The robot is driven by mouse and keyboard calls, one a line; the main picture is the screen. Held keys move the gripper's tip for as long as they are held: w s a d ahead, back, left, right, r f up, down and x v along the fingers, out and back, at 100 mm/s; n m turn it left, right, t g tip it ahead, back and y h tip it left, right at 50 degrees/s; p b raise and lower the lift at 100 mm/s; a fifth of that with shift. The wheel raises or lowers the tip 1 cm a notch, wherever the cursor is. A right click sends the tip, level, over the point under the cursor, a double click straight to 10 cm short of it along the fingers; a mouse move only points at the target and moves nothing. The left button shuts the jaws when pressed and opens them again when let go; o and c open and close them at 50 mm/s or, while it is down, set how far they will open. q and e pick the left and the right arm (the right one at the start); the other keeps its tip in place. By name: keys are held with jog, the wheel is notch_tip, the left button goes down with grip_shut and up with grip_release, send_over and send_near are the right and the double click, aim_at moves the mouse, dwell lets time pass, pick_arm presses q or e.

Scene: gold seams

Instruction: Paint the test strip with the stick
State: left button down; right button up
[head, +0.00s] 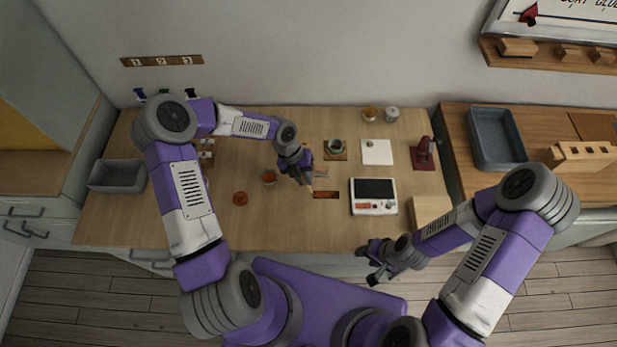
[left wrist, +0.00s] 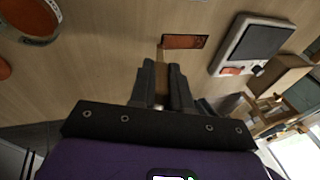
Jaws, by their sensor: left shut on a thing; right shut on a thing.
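The test strip (head: 326,195) is a small dark-edged rectangle with an orange-red face, flat on the table; it also shows in the left wrist view (left wrist: 186,42). My left gripper (head: 309,187) is shut on a thin wooden stick (left wrist: 160,88), just left of the strip. In the left wrist view the stick's far end meets the strip's left edge; I cannot tell whether it touches. A cup with orange-red contents (head: 269,177) stands left of my left gripper. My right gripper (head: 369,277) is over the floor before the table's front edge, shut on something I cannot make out.
A white device with a dark screen (head: 374,191) stands right of the strip. An orange-red disc (head: 240,198) lies left of the cup. A grey bin (head: 118,176) is at the table's left, a wooden block (head: 431,211) at its right. The table's front is mostly clear.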

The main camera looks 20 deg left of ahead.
pick_arm(q)
jog(key=shift+a, duration=0.2)
pick_arm(e)
jog(key=shift+s+f, duration=0.1)
jog(key=shift+f, duration=0.3)
pick_arm(q)
jog(key=shift+w+a+r+p, duration=0.1)
jog(key=shift+w+r+p, duration=0.1)
jog(key=shift+r+p, duration=0.65)
notch_tip(320, 180, up, 4)
jog(key=p, duration=0.3)
jog(key=shift+r, duration=0.2)
pick_arm(e)
notch_tip(320, 180, up, 5)
jog(key=shift+a, duration=0.1)
pick_arm(q)
jog(key=shift+p, duration=0.3)
jog(key=shift+r+p, duration=1.2)
jog(key=shift+r, duration=0.35)
pick_arm(e)
notch_tip(320, 180, up, 2)
jog(key=shift+r, duration=0.15)
pick_arm(q)
jog(key=shift+f, duration=0.2)
